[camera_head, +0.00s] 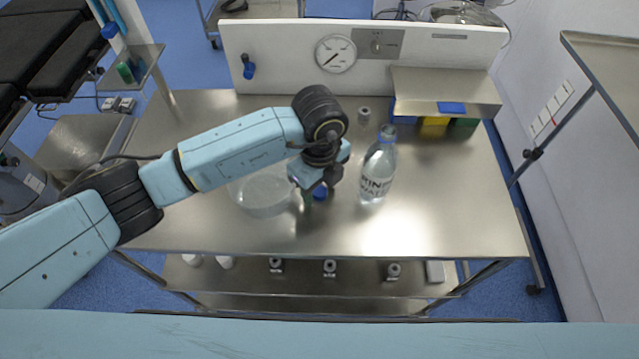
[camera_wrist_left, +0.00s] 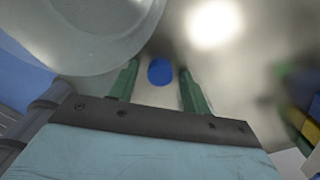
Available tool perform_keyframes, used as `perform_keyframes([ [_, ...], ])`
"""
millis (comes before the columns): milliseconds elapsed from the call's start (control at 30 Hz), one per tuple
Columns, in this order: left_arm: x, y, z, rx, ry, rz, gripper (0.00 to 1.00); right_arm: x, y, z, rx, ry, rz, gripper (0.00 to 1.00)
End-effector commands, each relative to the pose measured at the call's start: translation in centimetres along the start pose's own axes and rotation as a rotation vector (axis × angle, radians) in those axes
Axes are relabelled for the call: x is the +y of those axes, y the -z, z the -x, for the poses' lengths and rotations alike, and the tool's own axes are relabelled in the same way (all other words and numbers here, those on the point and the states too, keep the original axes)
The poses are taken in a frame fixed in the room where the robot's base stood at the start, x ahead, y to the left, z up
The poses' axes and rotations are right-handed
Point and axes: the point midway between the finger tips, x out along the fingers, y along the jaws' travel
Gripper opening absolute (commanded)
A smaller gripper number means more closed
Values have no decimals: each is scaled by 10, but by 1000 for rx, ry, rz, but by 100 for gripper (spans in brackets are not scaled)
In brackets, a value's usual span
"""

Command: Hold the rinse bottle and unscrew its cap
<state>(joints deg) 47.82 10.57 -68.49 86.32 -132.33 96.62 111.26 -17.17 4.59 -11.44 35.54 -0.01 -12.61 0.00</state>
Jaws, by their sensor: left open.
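The rinse bottle (camera_head: 376,172) is clear with dark lettering and stands upright on the steel table, right of my left gripper. Its neck (camera_head: 388,133) has a bluish top; I cannot tell if that is a cap. A round blue cap (camera_head: 320,192) is apart from the bottle, below my left gripper (camera_head: 313,198). In the left wrist view the blue cap (camera_wrist_left: 160,71) shows between the two green fingers, with gaps on both sides. My left gripper (camera_wrist_left: 157,75) is open. Whether the cap touches the table is unclear. My right gripper is out of view.
A clear round bowl (camera_head: 262,192) stands just left of my left gripper. Blue, yellow and green bins (camera_head: 434,128) sit under a shelf at the back right. A small grey cylinder (camera_head: 364,115) stands behind. The table's (camera_head: 450,220) right front is clear.

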Motion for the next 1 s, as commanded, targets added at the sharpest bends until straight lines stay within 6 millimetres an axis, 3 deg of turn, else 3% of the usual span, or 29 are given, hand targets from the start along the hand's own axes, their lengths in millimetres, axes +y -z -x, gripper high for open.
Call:
perform_keyframes([
  [400,-1,0,81,-2,5,-2,48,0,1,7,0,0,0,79],
  [600,-1,0,111,-1,3,-1,48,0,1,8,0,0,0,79],
  [1000,0,0,121,0,0,0,48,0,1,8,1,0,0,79],
])
